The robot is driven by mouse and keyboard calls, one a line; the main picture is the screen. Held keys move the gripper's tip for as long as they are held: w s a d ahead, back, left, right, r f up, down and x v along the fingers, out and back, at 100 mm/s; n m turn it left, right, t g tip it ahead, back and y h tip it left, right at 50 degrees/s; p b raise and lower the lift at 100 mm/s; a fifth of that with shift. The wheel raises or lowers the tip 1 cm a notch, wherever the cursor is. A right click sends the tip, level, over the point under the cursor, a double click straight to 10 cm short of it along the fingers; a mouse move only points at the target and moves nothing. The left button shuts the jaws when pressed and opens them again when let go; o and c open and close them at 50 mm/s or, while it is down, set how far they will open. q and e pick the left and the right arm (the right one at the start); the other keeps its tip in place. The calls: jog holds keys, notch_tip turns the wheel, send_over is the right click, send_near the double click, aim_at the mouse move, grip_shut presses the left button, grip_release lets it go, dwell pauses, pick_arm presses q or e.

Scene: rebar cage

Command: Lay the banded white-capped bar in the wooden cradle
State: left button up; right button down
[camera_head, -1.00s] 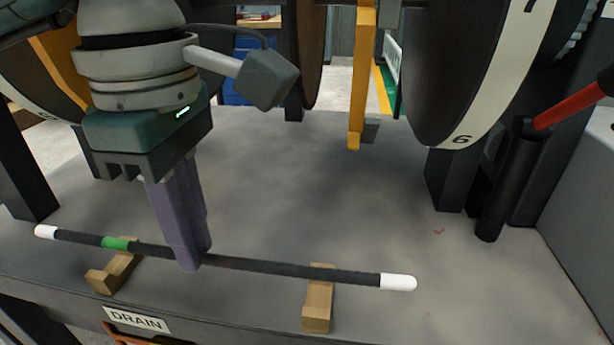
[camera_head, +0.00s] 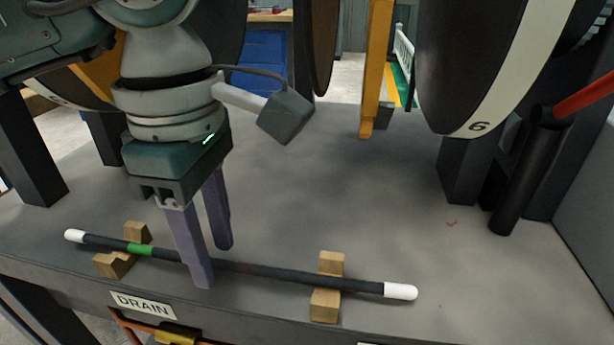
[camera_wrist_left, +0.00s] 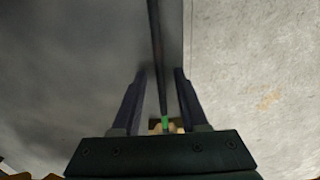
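The dark bar (camera_head: 270,271) has white caps at both ends and a green band (camera_head: 140,249) near its left end. It lies across the two notched wooden blocks of the cradle, left (camera_head: 113,265) and right (camera_head: 325,306), with wood showing on both sides of it at each block. My left gripper (camera_head: 212,266) is open, pointing down, its purple fingers apart on either side of the bar, between the blocks. In the left wrist view the bar (camera_wrist_left: 156,60) runs between the spread fingers (camera_wrist_left: 160,72), with gaps on both sides. My right gripper is not in view.
The grey bench top (camera_head: 300,180) is clear behind the bar. A yellow post (camera_head: 376,70) and a large dark wheel marked 6 (camera_head: 460,80) stand behind. A black tube with a red rod (camera_head: 520,175) is at the right. A DRAIN label (camera_head: 142,304) is on the front edge.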

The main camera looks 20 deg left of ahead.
aim_at(214, 262)
pick_arm(q)
jog(key=shift+r+p, duration=0.3)
jog(key=shift+r, duration=0.15)
notch_tip(214, 262, up, 7)
jog(key=shift+f+p, duration=0.1)
jog(key=shift+p, duration=0.55)
jog(key=shift+s, duration=0.1)
